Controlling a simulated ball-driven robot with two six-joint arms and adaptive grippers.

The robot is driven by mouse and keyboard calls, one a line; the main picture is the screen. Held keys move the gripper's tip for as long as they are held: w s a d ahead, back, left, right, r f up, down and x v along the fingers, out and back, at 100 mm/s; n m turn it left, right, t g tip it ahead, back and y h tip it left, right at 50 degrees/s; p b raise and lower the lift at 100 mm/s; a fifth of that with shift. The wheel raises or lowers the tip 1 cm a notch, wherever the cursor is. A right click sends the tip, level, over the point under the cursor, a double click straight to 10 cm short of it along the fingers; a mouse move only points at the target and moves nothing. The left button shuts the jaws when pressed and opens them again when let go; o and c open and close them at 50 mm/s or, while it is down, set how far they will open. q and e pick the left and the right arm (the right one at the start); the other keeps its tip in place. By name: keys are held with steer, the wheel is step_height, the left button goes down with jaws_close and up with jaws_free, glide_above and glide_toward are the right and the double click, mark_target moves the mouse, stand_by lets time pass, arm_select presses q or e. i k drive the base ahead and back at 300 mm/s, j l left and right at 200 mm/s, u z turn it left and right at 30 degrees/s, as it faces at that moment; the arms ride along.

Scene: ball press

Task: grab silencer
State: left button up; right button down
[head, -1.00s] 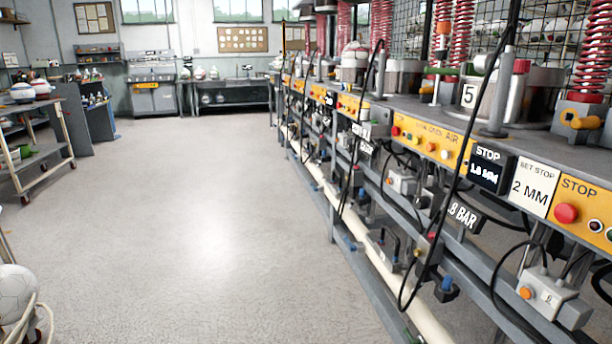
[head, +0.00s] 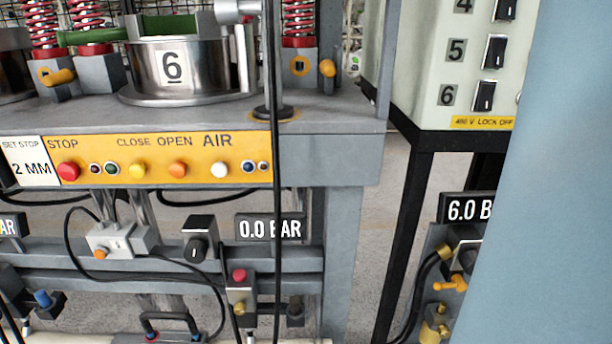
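Neither gripper shows in the head view. I cannot pick out a silencer for certain. Brass-coloured fittings (head: 434,328) sit at the lower right, below a small yellow-orange valve handle (head: 452,284) on a grey panel. They are small and partly cut off by the bottom edge, so I cannot tell whether one of them is the silencer.
Press station 6 (head: 190,72) stands on a grey bench with a yellow button panel (head: 160,158). A 0.0 BAR display (head: 270,228) hangs below. A pale switch cabinet (head: 450,75) stands right of it. A 6.0 bar display (head: 466,208) is partly hidden by a large blue surface (head: 560,200).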

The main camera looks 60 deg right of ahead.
mark_target(296, 301)
steer(key=z, duration=1.7)
